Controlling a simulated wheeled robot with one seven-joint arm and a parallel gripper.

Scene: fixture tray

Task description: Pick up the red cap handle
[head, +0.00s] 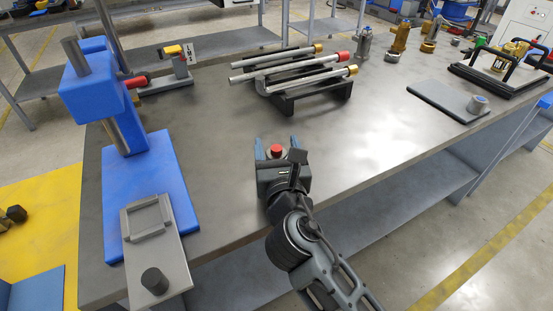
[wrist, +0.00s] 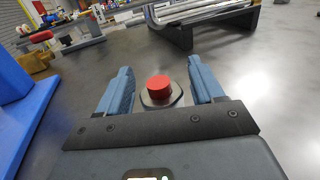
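The red cap handle (head: 277,150) is a short red cylinder on a greyish base, standing on the metal table. In the wrist view, the red cap (wrist: 160,88) is between the two blue fingers, with its rounded metallic base just below it. My gripper (head: 276,146) is open around it near the table's front edge. In the wrist view, the fingers of my gripper (wrist: 159,75) stand apart, with visible gaps on both sides of the cap. The lower part of the base is hidden behind the gripper body.
A blue press (head: 150,195) with a grey plate stands at left. A black rack (head: 310,98) with several metal tubes, one red-ended, lies behind. A grey plate (head: 440,100) and a black-framed tray (head: 480,82) are at right. The table around the gripper is clear.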

